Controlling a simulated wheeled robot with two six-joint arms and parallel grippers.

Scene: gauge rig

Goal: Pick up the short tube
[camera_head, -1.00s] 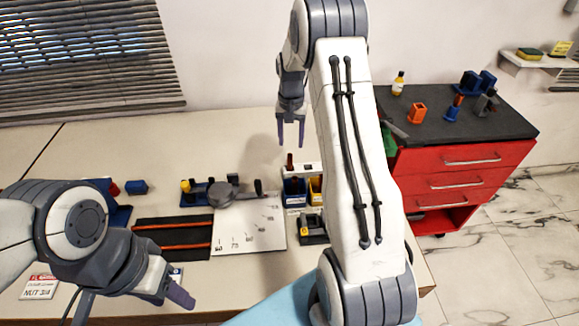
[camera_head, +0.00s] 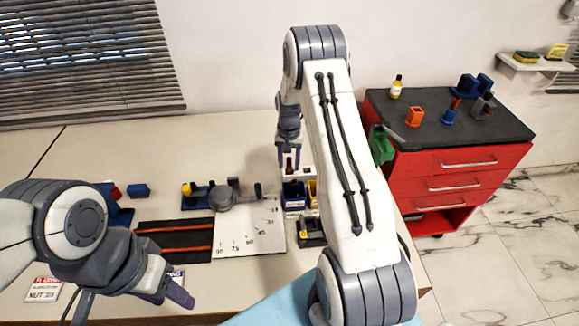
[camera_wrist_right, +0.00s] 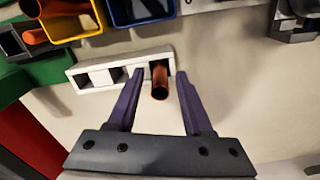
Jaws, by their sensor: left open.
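A short orange-brown tube (camera_wrist_right: 160,84) stands in the end slot of a white rack (camera_wrist_right: 84,78) in the right wrist view. In the head view the tube (camera_head: 289,164) shows as a small dark red piece under my right gripper (camera_head: 288,150). In the right wrist view my right gripper (camera_wrist_right: 160,74) is open, with one purple finger on each side of the tube and a visible gap on both sides. My left gripper (camera_head: 178,292) is open and empty over the front left of the table, away from the rack.
A blue bin (camera_wrist_right: 138,22) and a yellow bin (camera_wrist_right: 72,37) with orange tubes stand beside the rack. A white plate (camera_head: 248,232) and a dark mat with orange strips (camera_head: 174,240) lie left of it. A red drawer cabinet (camera_head: 455,165) stands at the right.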

